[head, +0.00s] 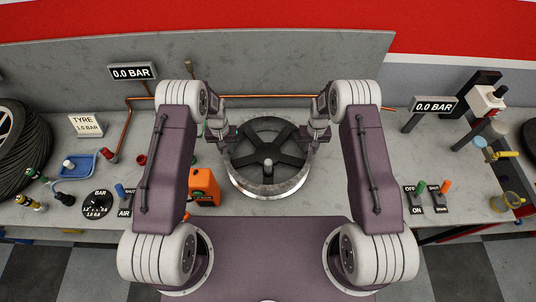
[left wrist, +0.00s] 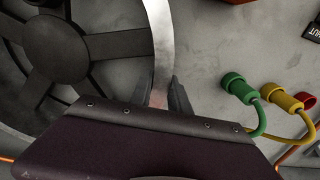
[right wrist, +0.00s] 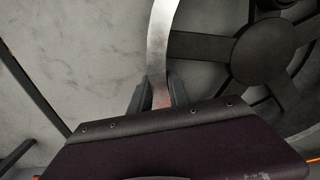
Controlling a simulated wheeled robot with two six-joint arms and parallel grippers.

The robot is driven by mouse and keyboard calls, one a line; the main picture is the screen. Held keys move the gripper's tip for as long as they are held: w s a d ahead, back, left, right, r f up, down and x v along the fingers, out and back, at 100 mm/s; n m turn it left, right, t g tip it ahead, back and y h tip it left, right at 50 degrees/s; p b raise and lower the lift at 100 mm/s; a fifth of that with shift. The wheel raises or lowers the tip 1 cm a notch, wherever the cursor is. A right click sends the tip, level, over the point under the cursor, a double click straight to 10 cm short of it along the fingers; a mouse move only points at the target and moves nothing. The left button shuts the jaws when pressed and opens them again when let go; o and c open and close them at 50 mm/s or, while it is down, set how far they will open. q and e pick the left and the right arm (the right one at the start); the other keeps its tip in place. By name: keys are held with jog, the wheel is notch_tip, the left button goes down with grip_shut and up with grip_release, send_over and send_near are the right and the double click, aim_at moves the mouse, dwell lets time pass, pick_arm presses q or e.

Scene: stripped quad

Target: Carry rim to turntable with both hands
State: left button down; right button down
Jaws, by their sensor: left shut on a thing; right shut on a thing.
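The rim (head: 290,150) is a dark five-spoked wheel with a silver edge, in the middle of the head view. My left gripper (head: 229,133) is shut on its left edge, and the left wrist view shows the silver lip (left wrist: 160,40) between the fingers. My right gripper (head: 309,133) is shut on its right edge, and the right wrist view shows the lip (right wrist: 158,45) between those fingers. The rim looks about level. I cannot make out a separate turntable; whatever lies directly beneath the rim is hidden, and I cannot tell its height above the bench.
An orange box (head: 204,187) stands close left of the rim. A tyre (head: 22,148), blue tray (head: 75,166) and dial (head: 97,204) are further left. Switches (head: 440,197) and a stand (head: 480,125) are at right. A grey back panel (head: 290,65) rises behind the bench.

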pick_arm(q)
jog(key=shift+r, duration=0.15)
pick_arm(e)
jog(key=shift+r, duration=0.1)
